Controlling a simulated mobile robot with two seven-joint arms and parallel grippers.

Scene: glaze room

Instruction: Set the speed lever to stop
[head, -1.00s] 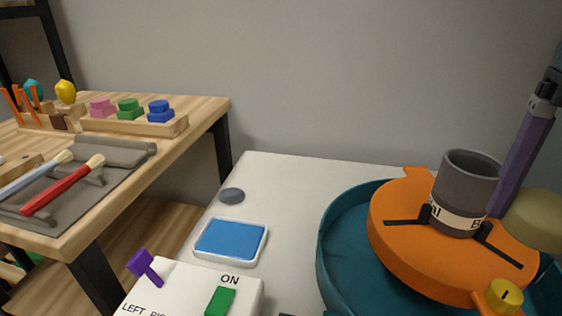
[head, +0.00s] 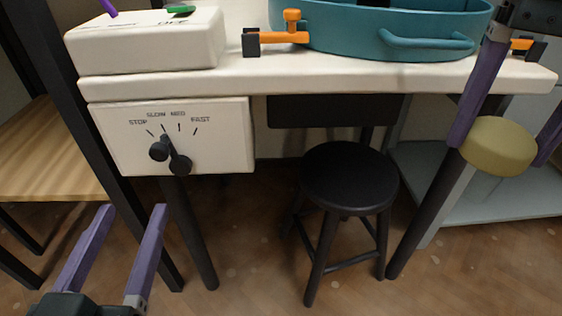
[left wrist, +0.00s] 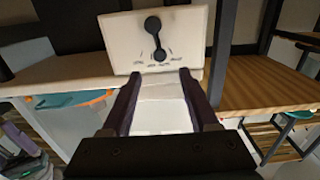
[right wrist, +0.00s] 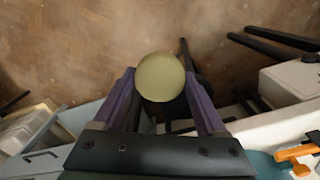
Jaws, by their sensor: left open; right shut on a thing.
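The speed lever (head: 180,165) is black, with two round ends, on the front of a white panel (head: 225,140) marked STOP, SLOW, MED and FAST. Which mark it points at is unclear. The left wrist view shows the lever (left wrist: 154,38) and panel upside down. My left gripper (head: 131,210) is open and empty, below and left of the lever in the head view. In the left wrist view the lever lies ahead, beyond the fingertips (left wrist: 158,74), apart from them. My right gripper (right wrist: 160,82) is shut on an olive-yellow round thing (head: 498,146), right of the stool.
The white tabletop edge (head: 300,78) runs above the panel, with a white switch box (head: 150,45) and a teal basin (head: 350,30) on it. A black stool (head: 348,180) stands under it. Dark table legs (head: 190,235) stand near the left gripper. A wooden shelf (head: 45,155) is at left.

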